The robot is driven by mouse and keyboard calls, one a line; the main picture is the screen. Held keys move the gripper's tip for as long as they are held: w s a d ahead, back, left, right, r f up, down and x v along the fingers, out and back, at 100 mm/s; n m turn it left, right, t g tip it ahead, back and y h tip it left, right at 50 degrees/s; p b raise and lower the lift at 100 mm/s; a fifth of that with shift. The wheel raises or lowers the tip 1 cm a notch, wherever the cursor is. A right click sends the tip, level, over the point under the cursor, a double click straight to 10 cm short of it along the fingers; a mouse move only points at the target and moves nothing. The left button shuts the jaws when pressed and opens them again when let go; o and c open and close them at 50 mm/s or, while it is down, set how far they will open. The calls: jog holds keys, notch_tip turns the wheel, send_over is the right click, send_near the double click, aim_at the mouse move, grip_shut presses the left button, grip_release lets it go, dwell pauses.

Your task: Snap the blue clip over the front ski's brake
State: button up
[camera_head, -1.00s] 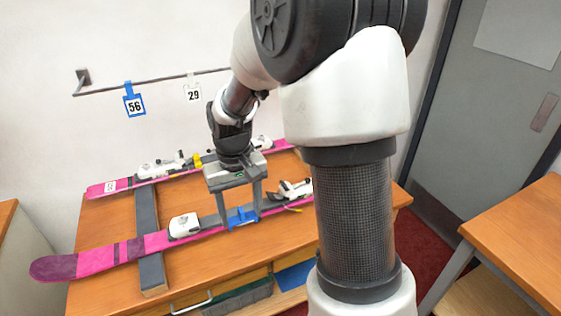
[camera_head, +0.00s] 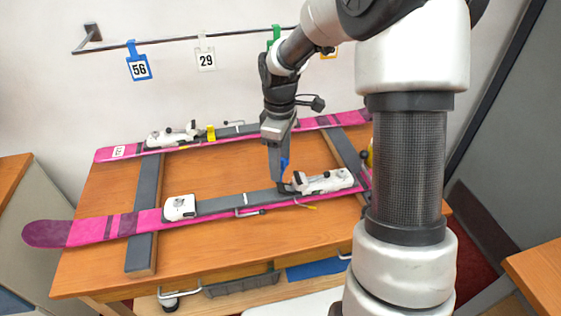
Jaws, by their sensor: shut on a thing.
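The front ski (camera_head: 90,230) is pink and lies along the front of the bench, with a white toe piece (camera_head: 180,207) and a white heel piece (camera_head: 325,181). My gripper (camera_head: 280,184) is seen edge-on and points down just left of the heel piece. It is shut on the blue clip (camera_head: 285,163), of which only a small part shows beside the finger. Whether the clip touches the ski or brake cannot be told.
The back ski (camera_head: 106,154) lies behind, with a yellow clip (camera_head: 211,132) at its binding. Two dark supports (camera_head: 142,252) carry the skis. Bare bench shows between the skis.

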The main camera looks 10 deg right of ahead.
aim_at(279, 186)
jog(key=w+n, duration=0.1)
jog(key=n, duration=0.1)
jog(key=f+n, duration=0.1)
jog(key=n, duration=0.1)
jog(key=w+f+n+b, duration=0.1)
jog(key=n, duration=0.1)
jog(key=shift+w+f, duration=0.1)
jog(key=shift+w, duration=0.2)
jog(key=shift+f+b, duration=2.65)
jog(key=shift+f, duration=0.75)
jog(key=shift+o, duration=1.4)
jog(key=c, duration=0.4)
jog(key=shift+r, duration=0.1)
jog(key=shift+f+b, duration=0.9)
jog(key=shift+f, duration=1.2)
